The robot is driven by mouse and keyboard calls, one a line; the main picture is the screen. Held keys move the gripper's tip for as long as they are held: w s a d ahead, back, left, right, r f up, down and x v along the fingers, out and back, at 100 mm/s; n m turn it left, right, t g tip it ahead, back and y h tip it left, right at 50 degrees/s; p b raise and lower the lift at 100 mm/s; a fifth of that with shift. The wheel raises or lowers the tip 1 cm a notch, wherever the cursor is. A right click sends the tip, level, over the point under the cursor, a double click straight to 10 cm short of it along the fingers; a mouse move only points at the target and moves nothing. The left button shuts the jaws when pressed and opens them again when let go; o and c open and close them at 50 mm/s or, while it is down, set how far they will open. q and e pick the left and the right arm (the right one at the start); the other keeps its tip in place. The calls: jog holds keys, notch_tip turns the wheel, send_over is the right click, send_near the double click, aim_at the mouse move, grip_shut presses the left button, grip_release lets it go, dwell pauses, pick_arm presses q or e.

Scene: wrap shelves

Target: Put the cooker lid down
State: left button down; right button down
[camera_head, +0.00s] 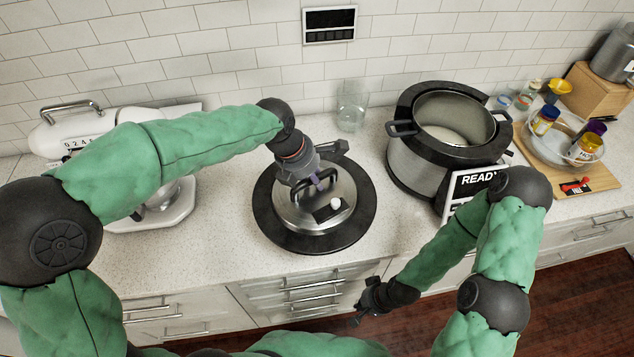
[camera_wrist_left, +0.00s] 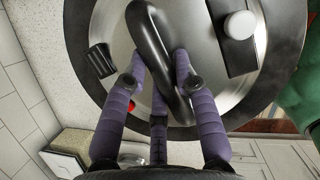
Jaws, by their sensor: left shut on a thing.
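The cooker lid (camera_head: 300,215) is a round steel lid with a wide black rim, a dark loop handle and a white knob. In the head view it is at the middle of the counter, looking level. Whether it rests on the counter or is slightly above it I cannot tell. My left gripper (camera_head: 316,184) is over the lid, shut on its handle; the purple fingers wrap the handle (camera_wrist_left: 152,45) in the left wrist view. The open cooker (camera_head: 400,165) stands right of the lid. My right gripper (camera_head: 368,300) hangs in front of the counter edge, away from the lid; its fingers are too small to read.
A stand mixer (camera_head: 175,205) is on the left of the counter. A clear glass (camera_head: 351,110) stands behind the lid. A READY sign (camera_head: 470,185) is before the cooker. A glass bowl with jars (camera_head: 541,150) sits on a board at right. Bare counter (camera_head: 225,235) lies left of the lid.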

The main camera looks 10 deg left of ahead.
pick_arm(q)
jog(key=w+a, duration=0.1)
jog(key=a+f, duration=0.1)
jog(key=a, duration=0.1)
jog(key=w+a+f, duration=0.1)
jog(key=shift+w+a+b, duration=0.15)
jog(key=shift+w+b, duration=0.15)
jog(key=shift+w, duration=0.05)
jog(key=a+f, duration=0.1)
jog(key=w+a+f, duration=0.1)
jog(key=a+f+b, duration=0.1)
jog(key=f, duration=0.1)
jog(key=shift+w+a+f, duration=0.1)
jog(key=shift+w, duration=0.25)
jog(key=shift+w+a+f, duration=0.2)
jog(key=shift+a+f, duration=0.3)
jog(key=shift+f, duration=0.1)
jog(key=f, duration=0.1)
jog(key=f+b, duration=0.1)
jog(key=f, duration=0.1)
jog(key=shift+w+a+f, duration=0.15)
jog(key=shift+a+f, duration=0.05)
jog(key=shift+f, duration=0.1)
jog(key=shift+f, duration=0.6)
jog(key=c, duration=1)
grip_release()
jog(key=shift+f, duration=0.15)
